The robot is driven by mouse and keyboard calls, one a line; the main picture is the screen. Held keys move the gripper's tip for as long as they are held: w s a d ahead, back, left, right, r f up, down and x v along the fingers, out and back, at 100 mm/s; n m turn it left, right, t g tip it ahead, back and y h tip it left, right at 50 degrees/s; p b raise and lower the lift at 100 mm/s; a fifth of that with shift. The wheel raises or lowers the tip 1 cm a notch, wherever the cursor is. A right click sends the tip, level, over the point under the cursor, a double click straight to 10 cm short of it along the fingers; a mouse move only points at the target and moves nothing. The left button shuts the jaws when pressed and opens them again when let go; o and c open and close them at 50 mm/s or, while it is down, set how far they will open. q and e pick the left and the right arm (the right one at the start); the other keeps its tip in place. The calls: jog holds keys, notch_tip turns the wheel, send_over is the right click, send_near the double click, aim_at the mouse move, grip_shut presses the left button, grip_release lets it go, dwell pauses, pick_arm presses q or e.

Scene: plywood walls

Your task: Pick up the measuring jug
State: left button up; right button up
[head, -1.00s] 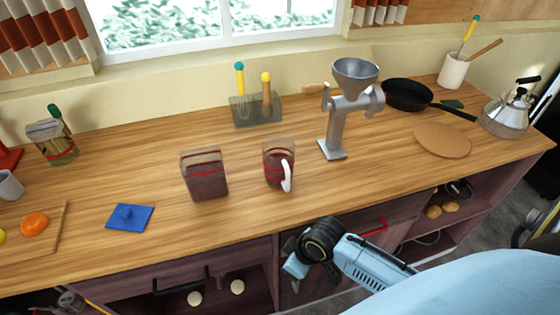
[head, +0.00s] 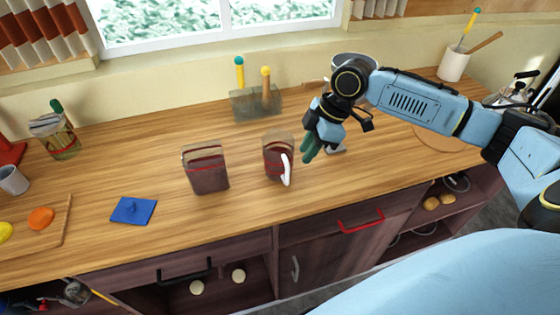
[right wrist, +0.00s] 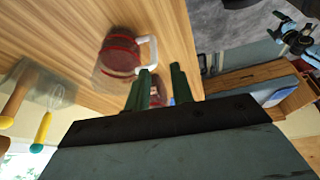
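The measuring jug (head: 274,156) stands upright on the wooden counter, clear-walled with dark red contents and red bands. Its white handle (head: 286,170) faces front right. My right gripper (head: 311,147) is just right of the jug, with green fingers pointing down toward the counter. In the right wrist view the jug (right wrist: 118,55) and its handle lie just beyond the fingertips of my gripper (right wrist: 162,72). The fingers are apart, with nothing held between them. My left gripper is out of view.
A squarish container (head: 206,172) with dark contents stands left of the jug. A block with utensils (head: 243,106) is behind. My right arm hides most of the grinder (head: 355,62). A blue lid (head: 133,211) lies at front left. The counter before the jug is clear.

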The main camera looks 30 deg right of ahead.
aim_at(281, 162)
jog(key=x, duration=0.7)
jog(key=w+d+x, duration=0.1)
jog(key=x, duration=0.3)
jog(key=shift+a+f+p, duration=0.15)
jog(key=shift+f+p, duration=0.05)
jog(key=shift+p, duration=0.1)
grip_shut()
jog(key=shift+w, duration=0.1)
